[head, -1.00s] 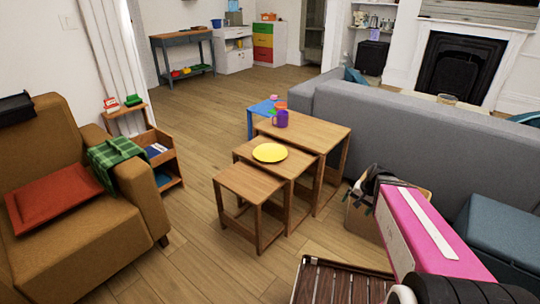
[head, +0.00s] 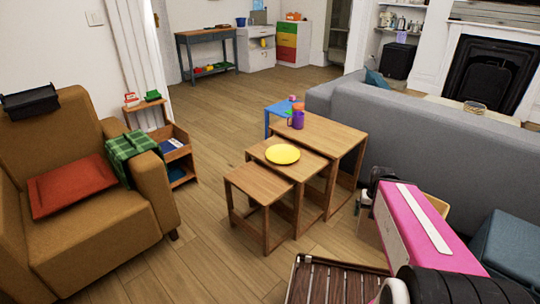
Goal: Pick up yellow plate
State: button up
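The yellow plate (head: 283,154) lies flat on the middle table (head: 309,164) of a stepped nest of three wooden tables, near the middle of the head view. Nothing covers it. My pink arm reaches in from the lower right. My gripper (head: 369,194) shows only in part, as dark and grey pieces beyond the arm's far end. It is well to the right of the plate and apart from it. Its fingers cannot be made out, so whether it is open or shut is unclear.
A purple mug (head: 297,120) stands on the tallest table (head: 335,138). The lowest table (head: 258,184) is bare. A brown armchair (head: 85,240) is at left, a grey sofa (head: 420,125) at right. A light box (head: 437,205) is partly behind my arm. Floor (head: 215,240) left of the tables is clear.

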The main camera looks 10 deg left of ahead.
aim_at(282, 154)
jog(key=i+l+u, duration=0.1)
jog(key=i+u, duration=0.15)
jog(key=u, duration=0.15)
jog(key=i+l+u, duration=0.15)
jog(key=u, duration=0.2)
jog(key=i+l+u, duration=0.25)
jog(key=u, duration=0.15)
jog(key=i+l, duration=0.05)
jog(key=i, duration=0.05)
